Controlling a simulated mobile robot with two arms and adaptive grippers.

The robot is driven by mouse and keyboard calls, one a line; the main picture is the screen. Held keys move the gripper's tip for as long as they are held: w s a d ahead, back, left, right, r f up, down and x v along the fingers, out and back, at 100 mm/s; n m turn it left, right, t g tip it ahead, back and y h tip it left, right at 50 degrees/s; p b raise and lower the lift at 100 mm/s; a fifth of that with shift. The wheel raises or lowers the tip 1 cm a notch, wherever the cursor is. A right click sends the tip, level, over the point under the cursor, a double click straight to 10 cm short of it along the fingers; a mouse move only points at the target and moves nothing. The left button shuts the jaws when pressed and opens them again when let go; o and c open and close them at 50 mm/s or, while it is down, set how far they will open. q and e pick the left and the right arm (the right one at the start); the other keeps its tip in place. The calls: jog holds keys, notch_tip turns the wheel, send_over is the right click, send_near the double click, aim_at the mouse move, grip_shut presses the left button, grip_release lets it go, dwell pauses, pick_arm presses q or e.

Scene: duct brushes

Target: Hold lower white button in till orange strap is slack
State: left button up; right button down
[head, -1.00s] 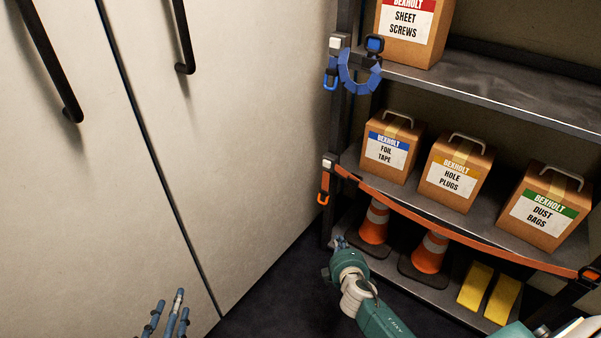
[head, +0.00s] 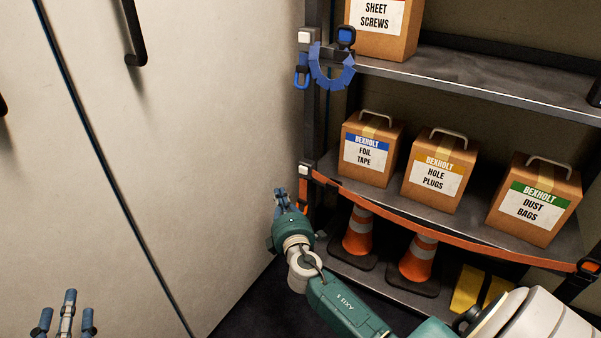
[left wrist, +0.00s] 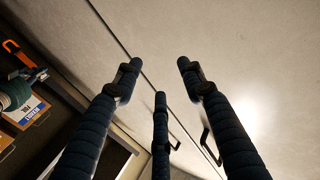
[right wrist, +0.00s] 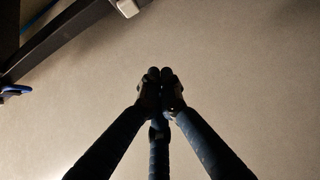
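The lower white button (head: 305,170) is on the left shelf post, at the left end of the orange strap (head: 440,227). The strap runs across the front of the middle shelf to the right post, with a slight downward curve. My right gripper (head: 280,197) is left of and below the button, apart from it in the picture, partly covering the orange hook. Its fingers are together and empty in the right wrist view (right wrist: 160,76), where a white button (right wrist: 127,7) shows at the top edge. My left gripper (head: 66,308) is spread and empty at lower left; it also shows in the left wrist view (left wrist: 157,85).
An upper white button (head: 304,36) and a gathered blue strap (head: 330,72) are higher on the same post. Cartons such as foil tape (head: 371,150) stand behind the orange strap, with traffic cones (head: 358,235) below. A pale cabinet (head: 200,130) fills the left.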

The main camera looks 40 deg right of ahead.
aim_at(303, 170)
pick_arm(q)
jog(key=shift+s+d+r+t+h+b, duration=0.15)
jog(key=shift+r+t, duration=0.3)
jog(key=shift+r, duration=0.5)
jog(key=shift+s+d+r+t+h+b, duration=0.1)
jog(key=shift+r+t+h+b, duration=0.3)
jog(key=shift+r, duration=0.6)
jog(key=shift+s+d+r+t+h, duration=0.1)
jog(key=shift+r+t, duration=0.45)
jog(key=shift+r, duration=0.4)
pick_arm(e)
jog(key=w+d, duration=0.3)
jog(key=d, duration=0.5)
jog(key=shift+w, duration=0.15)
jog(key=shift+d, duration=0.15)
pick_arm(q)
jog(key=shift+s+r+t, duration=0.15)
jog(key=shift+r+t, duration=0.15)
jog(key=shift+r, duration=0.6)
pick_arm(e)
jog(key=shift+w+d, duration=0.15)
jog(key=shift+d, duration=0.15)
